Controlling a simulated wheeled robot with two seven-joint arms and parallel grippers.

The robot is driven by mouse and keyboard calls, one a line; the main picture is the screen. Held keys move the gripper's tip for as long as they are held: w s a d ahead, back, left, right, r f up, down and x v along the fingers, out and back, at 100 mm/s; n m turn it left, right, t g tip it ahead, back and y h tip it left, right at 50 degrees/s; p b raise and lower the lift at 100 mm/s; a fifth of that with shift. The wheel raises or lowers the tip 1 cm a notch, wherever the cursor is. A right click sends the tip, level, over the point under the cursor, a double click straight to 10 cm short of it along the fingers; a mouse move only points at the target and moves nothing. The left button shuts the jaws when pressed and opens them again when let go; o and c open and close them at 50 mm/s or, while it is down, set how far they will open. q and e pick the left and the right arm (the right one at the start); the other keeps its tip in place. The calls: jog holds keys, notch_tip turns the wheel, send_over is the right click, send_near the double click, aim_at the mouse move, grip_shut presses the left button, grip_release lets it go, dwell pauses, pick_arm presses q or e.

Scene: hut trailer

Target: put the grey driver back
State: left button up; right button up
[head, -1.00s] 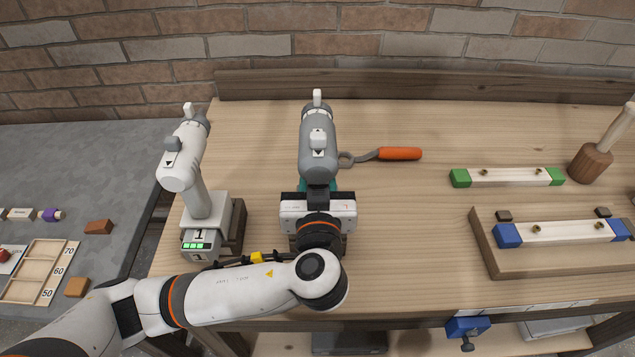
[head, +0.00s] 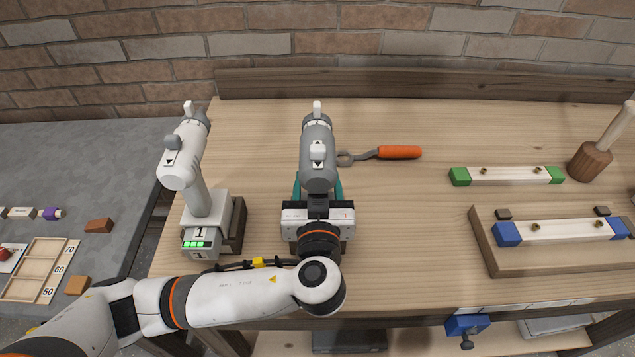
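The grey driver (head: 318,172) stands upright in the middle of the bench, with its head and white direction switch facing me. My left gripper (head: 318,202) is at its handle, just below the head, and its fingers look closed around it. The gripper and my wrist hide the driver's lower part, so I cannot tell what is under it. A teal part (head: 337,192) shows on both sides behind the gripper. A white driver (head: 186,160) stands to the left on a base with green lights, in a dark wooden block (head: 238,228). My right gripper is out of view.
An orange-handled wrench (head: 398,152) lies just behind and right of the grey driver. A green-ended bar (head: 508,176), a blue-ended bar (head: 560,232) on a wooden board and a mallet (head: 590,162) are at the right. Bare bench lies between.

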pick_arm(q)
jog(key=shift+r, duration=0.15)
jog(key=shift+s, duration=0.3)
jog(key=s+b, duration=0.2)
jog(key=s, duration=0.9)
jog(key=shift+s+r, duration=0.25)
jog(key=shift+r, duration=0.1)
